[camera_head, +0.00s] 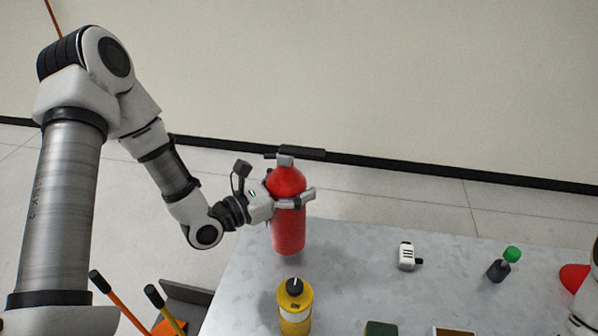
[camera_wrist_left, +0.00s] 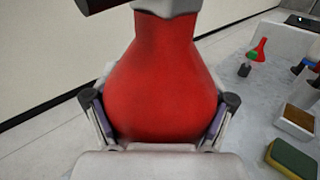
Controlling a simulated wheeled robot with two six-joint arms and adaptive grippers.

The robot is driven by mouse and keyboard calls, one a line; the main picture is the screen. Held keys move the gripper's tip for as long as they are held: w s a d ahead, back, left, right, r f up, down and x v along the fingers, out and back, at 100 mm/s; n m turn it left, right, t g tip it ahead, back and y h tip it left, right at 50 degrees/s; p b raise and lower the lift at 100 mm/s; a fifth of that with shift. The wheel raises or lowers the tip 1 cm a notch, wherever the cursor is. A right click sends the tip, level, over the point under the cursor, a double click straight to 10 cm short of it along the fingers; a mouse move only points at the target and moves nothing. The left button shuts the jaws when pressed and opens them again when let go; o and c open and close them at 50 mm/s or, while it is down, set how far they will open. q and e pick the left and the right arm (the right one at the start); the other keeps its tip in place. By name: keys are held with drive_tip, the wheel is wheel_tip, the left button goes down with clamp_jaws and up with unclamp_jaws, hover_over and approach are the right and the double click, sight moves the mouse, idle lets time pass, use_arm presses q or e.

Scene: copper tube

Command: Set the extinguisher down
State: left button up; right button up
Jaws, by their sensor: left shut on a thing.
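The red extinguisher (camera_head: 288,230) is upright at the far left part of the grey table (camera_head: 235,290). My left gripper (camera_head: 293,201) is shut around its upper body, below the grey valve head. In the left wrist view the extinguisher's red shoulder (camera_wrist_left: 165,75) fills the middle, with a finger on each side. I cannot tell for sure whether its base touches the table top. My right gripper is not in view; only a piece of my right arm shows at the right edge.
A yellow canister (camera_head: 295,308) with a black top stands in front of the extinguisher. A white device (camera_head: 407,257), a green-capped dark bottle (camera_head: 504,264) and a red object (camera_head: 574,278) are farther right. Orange and yellow handles (camera_head: 120,305) rise left of the table. Bare table lies right of the extinguisher.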

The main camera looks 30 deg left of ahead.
use_arm(q)
wheel_tip(320, 180, down, 4)
drive_tip(key=shift+r, duration=0.15)
drive_tip(key=shift+s, duration=0.1)
drive_tip(key=o, duration=1.7)
drive_tip(key=shift+d, duration=0.1)
drive_tip(key=p+v, duration=0.2)
drive_tip(key=v, duration=1)
drive_tip(key=shift+p, duration=0.4)
